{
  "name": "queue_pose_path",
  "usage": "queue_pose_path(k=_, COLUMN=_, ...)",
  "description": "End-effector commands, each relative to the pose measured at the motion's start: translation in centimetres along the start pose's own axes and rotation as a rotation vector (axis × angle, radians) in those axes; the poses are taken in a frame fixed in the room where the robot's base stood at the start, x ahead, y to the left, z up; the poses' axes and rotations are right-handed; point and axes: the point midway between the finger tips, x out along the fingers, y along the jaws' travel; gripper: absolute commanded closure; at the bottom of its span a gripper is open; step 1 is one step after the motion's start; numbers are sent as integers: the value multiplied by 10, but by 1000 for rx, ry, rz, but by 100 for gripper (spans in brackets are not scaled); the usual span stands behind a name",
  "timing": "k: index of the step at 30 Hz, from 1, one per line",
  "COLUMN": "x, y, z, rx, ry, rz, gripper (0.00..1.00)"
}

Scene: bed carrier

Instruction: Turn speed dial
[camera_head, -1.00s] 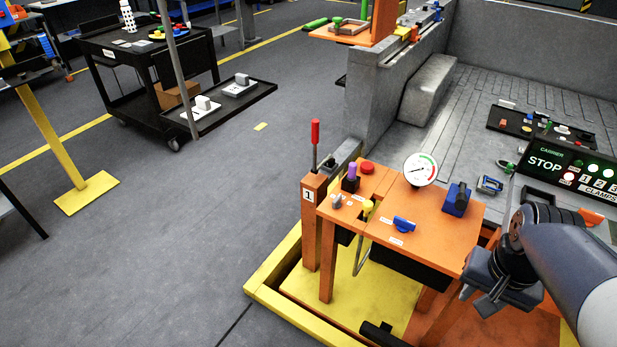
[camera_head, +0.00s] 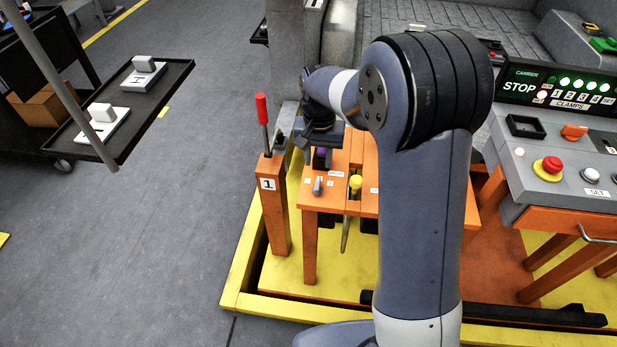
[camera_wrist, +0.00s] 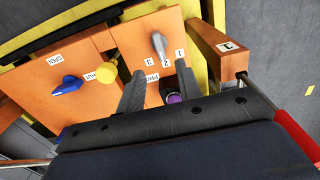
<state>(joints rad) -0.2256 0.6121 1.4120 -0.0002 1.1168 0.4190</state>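A small grey dial (camera_head: 317,186) sits on the left part of the orange panel (camera_head: 308,200) in the head view. In the wrist view the grey dial (camera_wrist: 159,46) has the numbers 1, 2 and 3 beside it. My gripper (camera_wrist: 160,70) is open there, with its two fingertips apart, short of the dial and not touching it. A purple-topped knob (camera_wrist: 174,98) shows between the fingers, near the palm. In the head view my gripper (camera_head: 318,138) is over the back left of the panel, its fingers mostly hidden.
A yellow knob (camera_wrist: 109,72) and a blue handle (camera_wrist: 68,86) stand on the panel. A red-topped lever (camera_head: 262,110) on the post marked 1 stands close left of my gripper. A console (camera_head: 560,180) with buttons is on the right. My arm hides the panel's right part.

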Motion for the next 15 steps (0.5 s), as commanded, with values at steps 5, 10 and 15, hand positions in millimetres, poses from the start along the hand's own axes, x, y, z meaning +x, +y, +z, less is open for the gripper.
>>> queue_pose_path(k=5, x=37, y=1, z=1, rx=0, ry=-6, rz=2, gripper=66)
queue_pose_path(k=10, x=67, y=1, z=1, rx=0, ry=-5, rz=2, gripper=66)
queue_pose_path(k=15, x=85, y=0, z=1, rx=0, ry=-2, rz=1, gripper=66)
